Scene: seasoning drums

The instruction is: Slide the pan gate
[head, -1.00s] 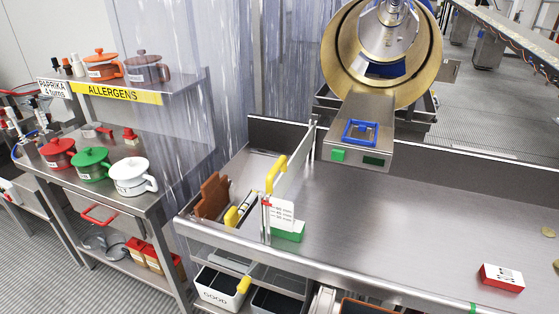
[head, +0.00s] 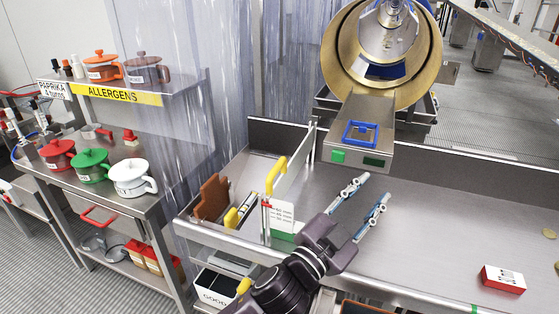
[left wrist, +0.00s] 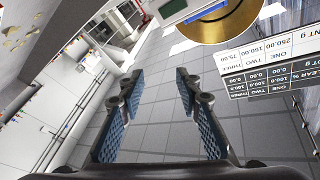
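The pan gate (head: 296,164) is a thin upright plate standing across the steel pan (head: 430,225), with a yellow handle (head: 275,177) on its left face. My left gripper (head: 375,188) is over the pan to the right of the gate, apart from it. Its two blue-padded fingers are spread and empty, pointing away from me. The left wrist view also shows the open fingers (left wrist: 158,76) with nothing between them. The gate cannot be made out in that view. My right gripper is not in view.
A white card (head: 281,214) stands at the gate's near end. Left of the gate are a brown block (head: 212,198) and a yellow-handled tool (head: 238,213). A brass drum (head: 333,60) stands behind. A red-and-white box (head: 502,279) lies right. The pan's middle right is clear.

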